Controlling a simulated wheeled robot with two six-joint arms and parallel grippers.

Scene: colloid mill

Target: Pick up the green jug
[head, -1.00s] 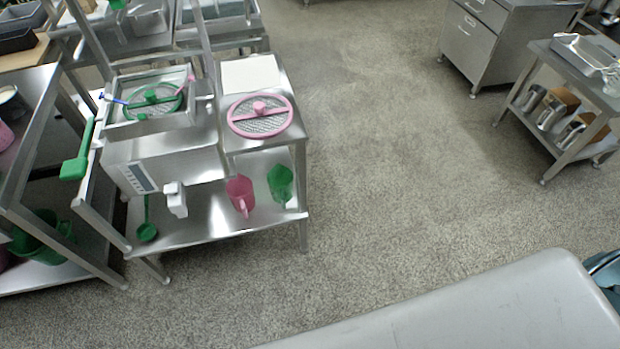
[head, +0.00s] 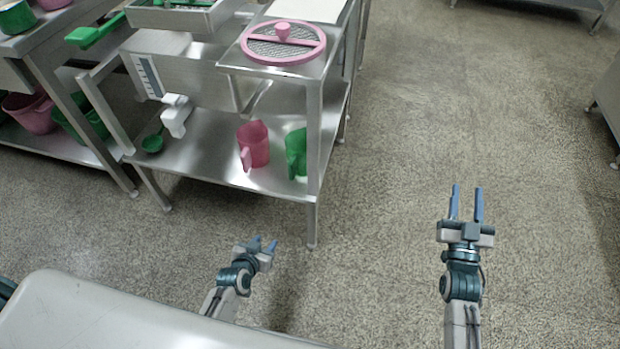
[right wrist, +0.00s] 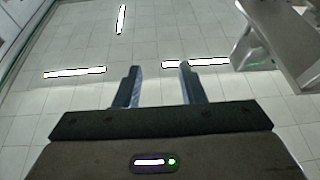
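The green jug (head: 296,153) stands on the lower shelf of the steel table in the head view, near its right front leg. The leg partly hides its right side. A pink jug (head: 253,145) stands just left of it. My left gripper (head: 264,243) is in front of the table, low in the view, with its fingers apart and nothing between them. My right gripper (head: 467,188) is over the open floor to the right of the table, open and empty. Its parted fingers also show in the right wrist view (right wrist: 160,72). Both grippers are clear of the jug.
The steel lower shelf (head: 205,160) also holds a green scoop (head: 153,143) at the left. A pink-rimmed sieve (head: 284,42) lies on the tabletop above the jugs. Another rack (head: 55,147) with buckets stands at the left. Floor to the right is clear.

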